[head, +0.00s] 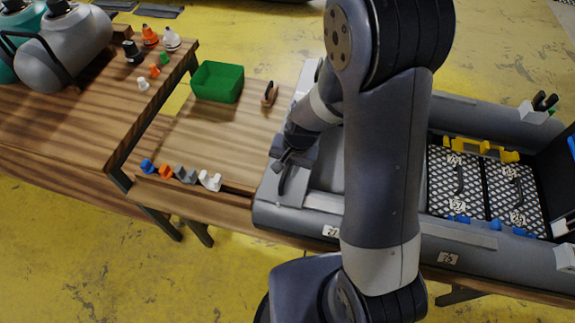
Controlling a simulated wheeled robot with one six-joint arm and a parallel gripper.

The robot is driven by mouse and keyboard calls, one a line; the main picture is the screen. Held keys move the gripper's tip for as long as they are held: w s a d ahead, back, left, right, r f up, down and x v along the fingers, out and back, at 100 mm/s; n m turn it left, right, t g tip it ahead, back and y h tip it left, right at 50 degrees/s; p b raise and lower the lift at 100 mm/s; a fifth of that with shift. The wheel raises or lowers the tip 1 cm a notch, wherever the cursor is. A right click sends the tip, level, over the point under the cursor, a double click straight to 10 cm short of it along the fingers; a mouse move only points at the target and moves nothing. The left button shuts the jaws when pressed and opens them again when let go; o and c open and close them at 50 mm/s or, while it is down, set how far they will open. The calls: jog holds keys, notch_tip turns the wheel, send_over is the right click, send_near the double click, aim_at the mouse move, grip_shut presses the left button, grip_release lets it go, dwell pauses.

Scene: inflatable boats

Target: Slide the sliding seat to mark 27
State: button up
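A grey inflatable boat (470,238) lies on the right side of the table. A label that looks like 27 (331,231) is on its near tube, and a label that looks like 75 (447,258) is farther right on the same tube. My gripper (281,180) is over the boat's left end, pointing down, close to the grey surface. I cannot tell whether it touches anything or whether its fingers are apart. A flat light-grey piece (323,203) lies on the near tube beside it.
Dark patterned floor panels (458,182) with black handles and small number tags lie inside the boat. Yellow clips (470,145) stand behind them. A green bin (218,82), a wooden-based tool (269,94) and several small coloured pieces (178,173) are on the table at left.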

grip_shut()
dwell(0.3)
